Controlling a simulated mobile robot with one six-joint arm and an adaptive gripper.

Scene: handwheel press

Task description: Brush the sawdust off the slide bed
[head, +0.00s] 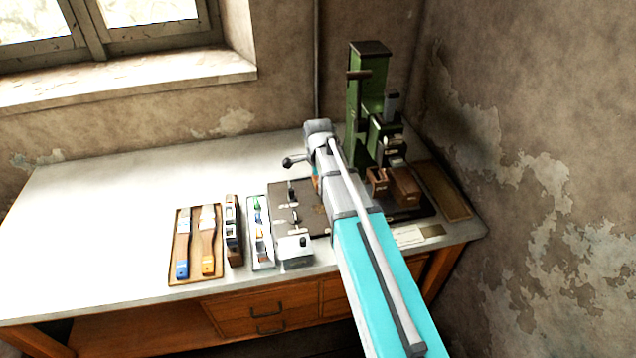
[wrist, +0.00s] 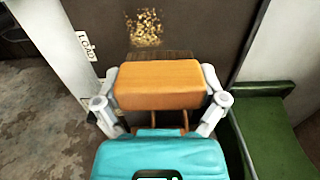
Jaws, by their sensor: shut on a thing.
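In the wrist view my gripper (wrist: 160,88) is shut on a brush with an orange-brown block (wrist: 158,96), one finger on each side. Its dark bristles (wrist: 160,57) point away from me, toward the dark slide bed (wrist: 200,25). A patch of golden sawdust (wrist: 145,27) lies on the bed just beyond the bristles. I cannot tell whether the bristles touch the bed. In the head view the green press (head: 366,95) stands at the bench's back right. My arm reaches toward it and hides the brush and the sawdust there.
A tray (head: 173,270) with two flat brushes lies on the bench (head: 100,225), beside narrow racks of small items. A dark lever panel (head: 310,222) and a white box (head: 295,248) sit left of my arm. Brown blocks (head: 404,187) stand before the press. The bench's left is clear.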

